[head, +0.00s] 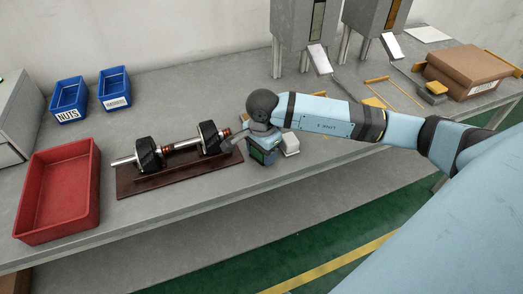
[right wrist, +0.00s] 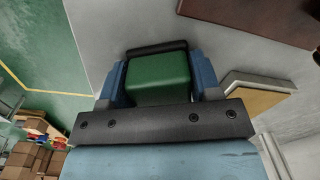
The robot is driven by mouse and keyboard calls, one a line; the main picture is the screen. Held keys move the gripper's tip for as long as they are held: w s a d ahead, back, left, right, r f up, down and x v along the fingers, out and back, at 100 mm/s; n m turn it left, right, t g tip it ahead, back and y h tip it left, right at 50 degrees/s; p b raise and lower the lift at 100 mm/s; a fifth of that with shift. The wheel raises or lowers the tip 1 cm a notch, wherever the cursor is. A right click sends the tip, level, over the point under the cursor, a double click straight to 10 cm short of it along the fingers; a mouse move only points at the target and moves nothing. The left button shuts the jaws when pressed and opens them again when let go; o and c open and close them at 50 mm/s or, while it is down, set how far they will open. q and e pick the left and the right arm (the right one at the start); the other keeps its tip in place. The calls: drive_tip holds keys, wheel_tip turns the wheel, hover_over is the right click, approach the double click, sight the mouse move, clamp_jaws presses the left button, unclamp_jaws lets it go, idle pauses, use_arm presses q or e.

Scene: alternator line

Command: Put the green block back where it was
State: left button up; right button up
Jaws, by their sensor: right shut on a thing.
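The green block (right wrist: 158,78) sits between the two blue fingers of my right gripper (right wrist: 160,82) in the right wrist view, and the gripper is shut on it. In the head view my right gripper (head: 263,152) is low over the front part of the grey workbench, just right of the dark red-brown board. The block is mostly hidden by the gripper there, and I cannot tell whether it touches the bench. My left gripper is not in view.
The board (head: 180,178) carries a shaft with black rotors. A small whitish block (head: 290,144) stands close right of my gripper. A red tray (head: 60,190) and blue bins (head: 69,95) are at the left, and a cardboard box (head: 470,68) is at the right.

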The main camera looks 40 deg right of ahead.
drive_tip(key=o, duration=1)
drive_tip(key=shift+c, duration=0.2)
wheel_tip(320, 180, up, 12)
drive_tip(key=shift+s, duration=0.15)
drive_tip(key=shift+r, duration=0.1)
